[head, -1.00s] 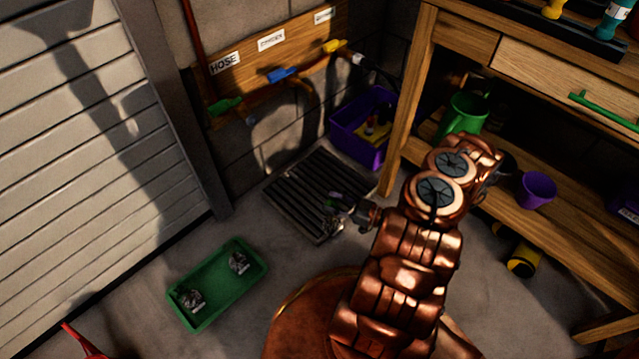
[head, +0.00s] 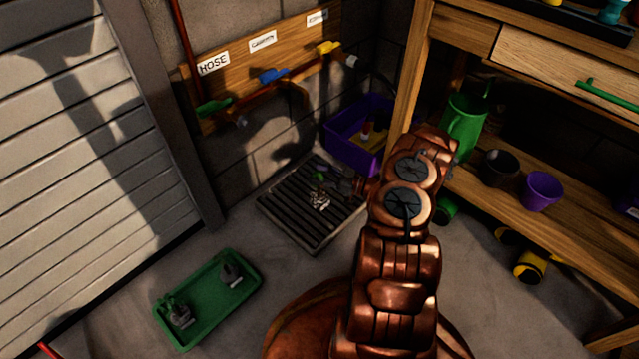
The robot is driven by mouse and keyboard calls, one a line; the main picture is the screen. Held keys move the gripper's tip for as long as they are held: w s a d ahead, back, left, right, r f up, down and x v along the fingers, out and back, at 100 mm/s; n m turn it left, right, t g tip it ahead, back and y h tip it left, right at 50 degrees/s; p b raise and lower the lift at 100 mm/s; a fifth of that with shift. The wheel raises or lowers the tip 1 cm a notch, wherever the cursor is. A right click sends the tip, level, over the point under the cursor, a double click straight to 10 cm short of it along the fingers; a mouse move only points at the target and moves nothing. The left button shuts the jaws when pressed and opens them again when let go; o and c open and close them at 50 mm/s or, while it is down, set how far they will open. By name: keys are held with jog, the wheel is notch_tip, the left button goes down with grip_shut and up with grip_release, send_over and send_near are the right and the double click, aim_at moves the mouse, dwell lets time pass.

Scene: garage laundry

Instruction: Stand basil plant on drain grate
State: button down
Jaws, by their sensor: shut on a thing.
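The drain grate (head: 287,222), dark and slatted, lies on the floor by the back wall. A small plant with green leaves and a pale grey, label-like lower part (head: 319,201) shows over the middle of the grate; I take it for the basil plant. My gripper (head: 338,186) reaches in from the right, low over the grate, and is shut on this plant. The plant looks roughly upright. Its fine details are too small to read, and I cannot tell whether its base touches the slats. My wrist and forearm hide the floor right of the grate.
A green tray (head: 207,300) with two small grey-potted items lies on the floor at lower left. A purple bin (head: 345,139) stands behind the grate. A wooden bench (head: 404,90) is at right. Hose taps are on the wall board (head: 240,72). The floor between tray and grate is clear.

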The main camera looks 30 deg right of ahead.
notch_tip(320, 180, down, 3)
jog(key=shift+f+b, duration=0.15)
jog(key=shift+b, duration=0.65)
jog(key=shift+s, duration=0.1)
jog(key=shift+c, duration=1.9)
grip_release()
jog(key=p+v, duration=0.6)
jog(key=v, duration=0.6)
